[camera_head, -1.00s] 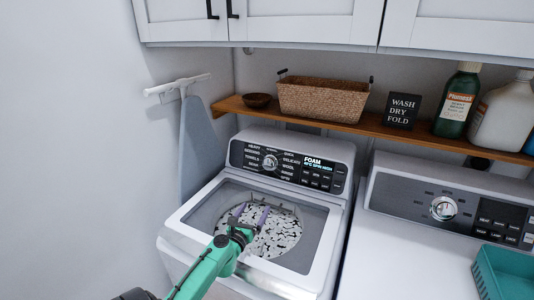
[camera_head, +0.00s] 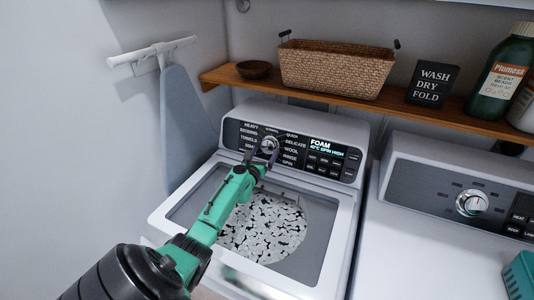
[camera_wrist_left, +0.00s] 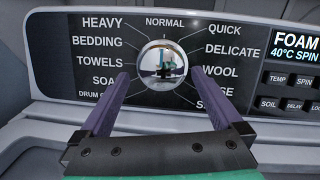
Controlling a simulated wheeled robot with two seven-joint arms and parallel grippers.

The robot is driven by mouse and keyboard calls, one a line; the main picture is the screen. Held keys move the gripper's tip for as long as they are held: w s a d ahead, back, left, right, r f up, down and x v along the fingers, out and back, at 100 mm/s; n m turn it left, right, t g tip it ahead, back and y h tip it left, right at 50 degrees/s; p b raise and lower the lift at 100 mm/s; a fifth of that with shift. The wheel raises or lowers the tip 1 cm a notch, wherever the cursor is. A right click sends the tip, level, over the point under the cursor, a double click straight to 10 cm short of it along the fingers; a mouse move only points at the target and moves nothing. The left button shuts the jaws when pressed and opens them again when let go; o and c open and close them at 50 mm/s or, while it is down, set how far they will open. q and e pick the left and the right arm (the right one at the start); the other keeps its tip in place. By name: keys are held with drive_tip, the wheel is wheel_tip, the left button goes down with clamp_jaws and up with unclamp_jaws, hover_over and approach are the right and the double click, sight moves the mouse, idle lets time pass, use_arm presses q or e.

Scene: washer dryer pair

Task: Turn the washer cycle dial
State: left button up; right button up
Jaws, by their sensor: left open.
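The washer (camera_head: 335,215) stands at the centre of the head view, with its black control panel (camera_head: 335,151) at the back. Its round chrome cycle dial (camera_head: 269,144) shows there, partly behind my gripper; the dial also shows clearly in the left wrist view (camera_wrist_left: 162,63), ringed by cycle names with NORMAL at the top. My left gripper (camera_head: 262,156) is open in front of the dial. In the left wrist view its two purple fingers (camera_wrist_left: 164,88) stand apart, one to each side of the dial's lower half. Whether they touch it I cannot tell. My right gripper is not in view.
The dryer (camera_head: 440,250) stands to the right with its own knob (camera_head: 473,203). A wooden shelf (camera_head: 390,107) above holds a wicker basket (camera_head: 335,68), a small bowl, a sign (camera_head: 432,83) and bottles. A teal basket (camera_head: 520,275) sits on the dryer. An ironing board (camera_head: 185,120) hangs left.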

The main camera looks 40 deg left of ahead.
sight(269, 146)
use_arm(q)
drive_tip(key=shift+b+x, duration=0.55)
drive_tip(key=shift+x, duration=0.65)
drive_tip(key=shift+d+r, duration=0.1)
drive_tip(key=shift+r, duration=0.25)
drive_tip(key=shift+c, duration=0.9)
drive_tip(key=shift+f, duration=0.15)
drive_tip(key=c, duration=1.1)
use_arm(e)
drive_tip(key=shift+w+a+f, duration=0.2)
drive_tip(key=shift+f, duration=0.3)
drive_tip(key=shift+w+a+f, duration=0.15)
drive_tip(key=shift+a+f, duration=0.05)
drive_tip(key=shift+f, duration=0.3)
